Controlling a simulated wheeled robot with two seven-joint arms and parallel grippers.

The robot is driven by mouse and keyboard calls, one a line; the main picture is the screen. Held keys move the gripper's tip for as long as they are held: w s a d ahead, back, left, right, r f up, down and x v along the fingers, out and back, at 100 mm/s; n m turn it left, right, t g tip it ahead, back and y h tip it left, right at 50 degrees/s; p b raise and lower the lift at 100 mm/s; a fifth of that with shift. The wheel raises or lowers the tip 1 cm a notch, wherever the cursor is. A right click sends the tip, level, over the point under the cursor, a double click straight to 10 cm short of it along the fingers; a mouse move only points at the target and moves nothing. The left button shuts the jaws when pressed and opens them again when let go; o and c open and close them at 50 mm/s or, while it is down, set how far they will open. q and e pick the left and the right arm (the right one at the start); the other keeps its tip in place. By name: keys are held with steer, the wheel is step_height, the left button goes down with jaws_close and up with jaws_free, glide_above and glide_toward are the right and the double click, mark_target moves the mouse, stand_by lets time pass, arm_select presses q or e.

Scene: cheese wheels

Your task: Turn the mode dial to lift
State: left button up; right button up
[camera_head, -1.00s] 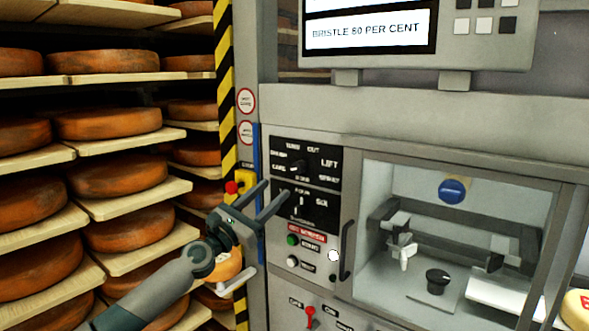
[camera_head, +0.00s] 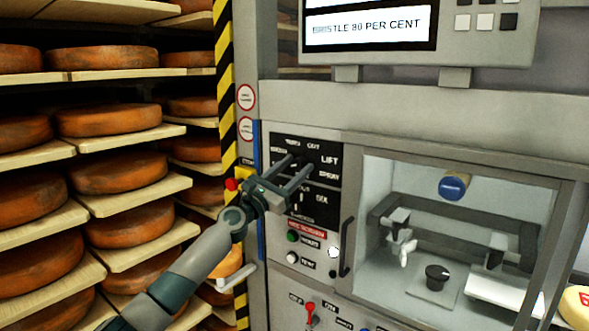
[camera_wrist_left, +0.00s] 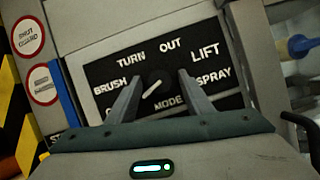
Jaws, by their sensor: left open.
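The mode dial is a dark knob with a pale pointer (camera_wrist_left: 152,89) on a black panel (camera_wrist_left: 100,72) in the left wrist view. The labels around it read BRUSH, TURN, OUT, LIFT and SPRAY, with one at the lower left partly hidden. The pale pointer line slants from lower left to upper right. My left gripper (camera_wrist_left: 155,85) is open, with one finger on each side of the dial. I cannot tell whether the fingers touch it. In the head view the left gripper (camera_head: 294,170) reaches over the upper black panel and hides part of the dial. My right gripper is not in view.
A lower panel has another selector (camera_head: 299,200). Below are a green button (camera_head: 292,236), a white button (camera_head: 292,257) and a red switch (camera_head: 311,309). A dark door handle (camera_head: 346,247) stands right of the panel. Cheese wheels (camera_head: 120,172) fill shelves at left.

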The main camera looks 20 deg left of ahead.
arm_select(q)
steer(key=shift+c, duration=0.5)
steer(key=c, duration=0.9)
